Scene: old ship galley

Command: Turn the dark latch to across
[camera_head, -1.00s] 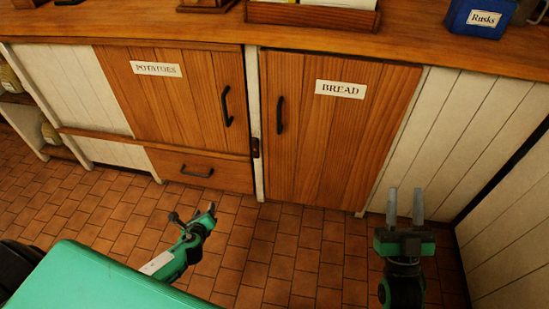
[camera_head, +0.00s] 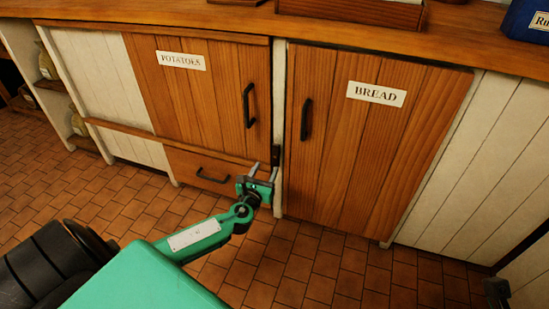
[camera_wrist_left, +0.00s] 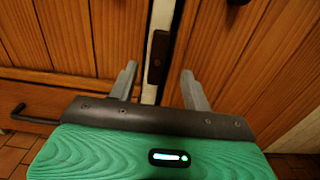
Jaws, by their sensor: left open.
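The dark latch (camera_head: 276,155) is a small dark plate on the pale post between the potatoes door and the bread door. In the left wrist view the latch (camera_wrist_left: 158,57) looks upright, its long side along the post. My left gripper (camera_head: 264,171) is open, its two grey fingers pointing at the cabinet just below the latch in the head view. In the left wrist view the latch shows between the fingers, with a gap on each side; I cannot tell whether they reach its depth. A dark piece at the lower right edge may be my right gripper.
The potatoes door (camera_head: 190,95) and bread door (camera_head: 365,150) are shut, each with a black handle. A drawer (camera_head: 208,172) lies below the potatoes door. The wooden counter (camera_head: 230,18) runs above. The tiled floor (camera_head: 320,270) before the cabinet is clear.

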